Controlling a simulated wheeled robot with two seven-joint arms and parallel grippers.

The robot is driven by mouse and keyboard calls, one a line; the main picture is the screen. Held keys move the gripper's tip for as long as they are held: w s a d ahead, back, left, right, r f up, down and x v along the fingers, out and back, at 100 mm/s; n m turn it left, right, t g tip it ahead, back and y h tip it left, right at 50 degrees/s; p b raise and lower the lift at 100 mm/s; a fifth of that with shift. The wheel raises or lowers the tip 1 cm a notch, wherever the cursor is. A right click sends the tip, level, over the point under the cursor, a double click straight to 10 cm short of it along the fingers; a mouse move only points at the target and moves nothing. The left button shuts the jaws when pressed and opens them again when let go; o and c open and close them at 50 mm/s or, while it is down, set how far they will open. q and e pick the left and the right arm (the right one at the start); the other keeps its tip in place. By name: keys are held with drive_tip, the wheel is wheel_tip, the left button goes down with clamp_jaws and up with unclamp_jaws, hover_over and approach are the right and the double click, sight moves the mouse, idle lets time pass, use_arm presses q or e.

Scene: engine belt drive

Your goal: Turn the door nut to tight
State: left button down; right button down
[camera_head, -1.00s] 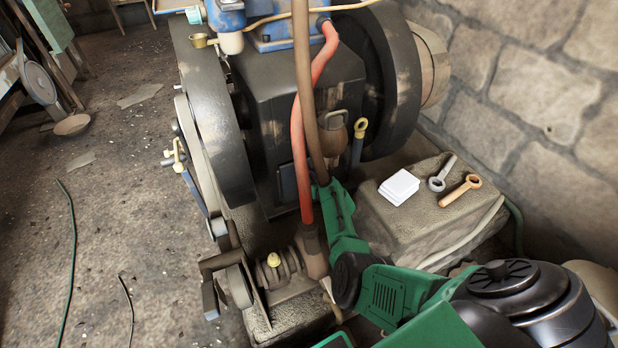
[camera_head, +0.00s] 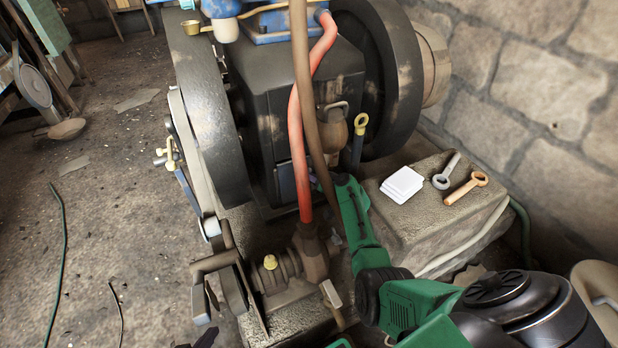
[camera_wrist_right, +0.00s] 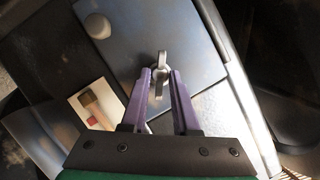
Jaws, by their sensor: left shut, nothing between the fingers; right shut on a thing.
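The door nut (camera_wrist_right: 159,74), a small grey wing nut, stands on a blue-grey door plate (camera_wrist_right: 205,65) in the right wrist view. My right gripper (camera_wrist_right: 160,80) has its purple fingers on either side of the nut and is shut on it. The nut's wings point roughly up and down in that view. In the head view my green right arm reaches up to the engine, and its gripper and the nut are hidden there. My left gripper (camera_head: 205,338) shows only as dark tips at the bottom edge; it is shut and empty, away from the nut.
The engine (camera_head: 262,120) with its flywheels (camera_head: 205,110) fills the middle. A red hose (camera_head: 297,130) and a brown pipe (camera_head: 301,75) run down beside my right arm. Floor at left is mostly clear.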

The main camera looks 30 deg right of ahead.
idle(0.3)
drive_tip(key=c, duration=0.7)
unclamp_jaws()
drive_tip(key=shift+s, duration=0.1)
use_arm(q)
drive_tip(key=s+a+r+g+y+p, duration=0.4)
drive_tip(key=s+a+r+g+p, duration=0.1)
drive_tip(key=a, duration=0.5)
drive_tip(key=shift+s+a+r+n+g, duration=0.2)
drive_tip(key=shift+s+r+n+g, duration=0.15)
drive_tip(key=shift+r, duration=0.3)
use_arm(e)
drive_tip(key=shift+v, duration=7.15)
